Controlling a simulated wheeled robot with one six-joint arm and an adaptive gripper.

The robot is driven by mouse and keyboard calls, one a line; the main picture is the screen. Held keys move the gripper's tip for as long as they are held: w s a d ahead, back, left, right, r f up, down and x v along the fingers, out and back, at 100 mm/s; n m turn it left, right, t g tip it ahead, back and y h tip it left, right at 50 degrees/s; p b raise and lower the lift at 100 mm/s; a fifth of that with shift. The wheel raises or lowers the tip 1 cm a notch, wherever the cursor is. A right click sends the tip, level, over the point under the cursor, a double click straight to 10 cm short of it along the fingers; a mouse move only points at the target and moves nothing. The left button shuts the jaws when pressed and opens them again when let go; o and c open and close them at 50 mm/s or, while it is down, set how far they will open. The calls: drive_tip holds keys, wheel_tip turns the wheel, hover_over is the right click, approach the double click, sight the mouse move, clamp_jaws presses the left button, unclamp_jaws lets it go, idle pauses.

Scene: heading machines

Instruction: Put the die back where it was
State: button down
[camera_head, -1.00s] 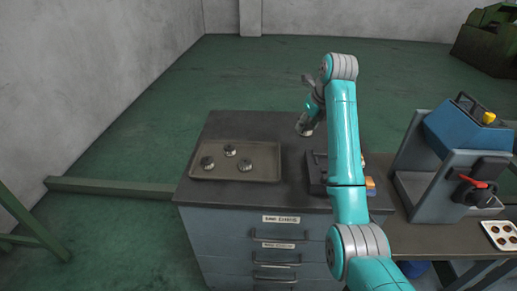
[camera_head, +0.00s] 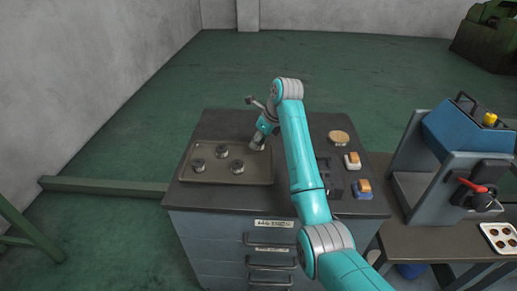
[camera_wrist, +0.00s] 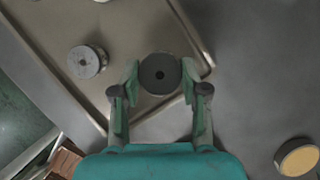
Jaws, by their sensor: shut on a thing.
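My gripper (camera_wrist: 160,90) is shut on a round dark grey die (camera_wrist: 159,73) with a small hole in its middle. In the head view, my gripper (camera_head: 258,137) is at the back right corner of a grey-brown tray (camera_head: 250,178) on the cabinet. The wrist view shows the held die over the tray's corner rim (camera_wrist: 196,38); its height above it is unclear. Three similar dies stand in the tray: left (camera_head: 198,165), back (camera_head: 221,151) and right (camera_head: 237,166). One of these also shows in the wrist view (camera_wrist: 87,62).
Right of the arm on the cabinet lie a round tan-topped piece (camera_head: 339,136), two orange-topped blocks (camera_head: 352,160) (camera_head: 363,188) and a dark block (camera_head: 329,180). A blue machine (camera_head: 458,140) stands at the right, with a white tray (camera_head: 500,238) before it. The cabinet's back middle is clear.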

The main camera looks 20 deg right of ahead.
sight(259, 148)
drive_tip(key=shift+f, duration=1.8)
drive_tip(key=shift+f, duration=0.1)
drive_tip(key=c, duration=0.6)
unclamp_jaws()
drive_tip(key=v, duration=1.2)
drive_tip(key=shift+d, duration=0.1)
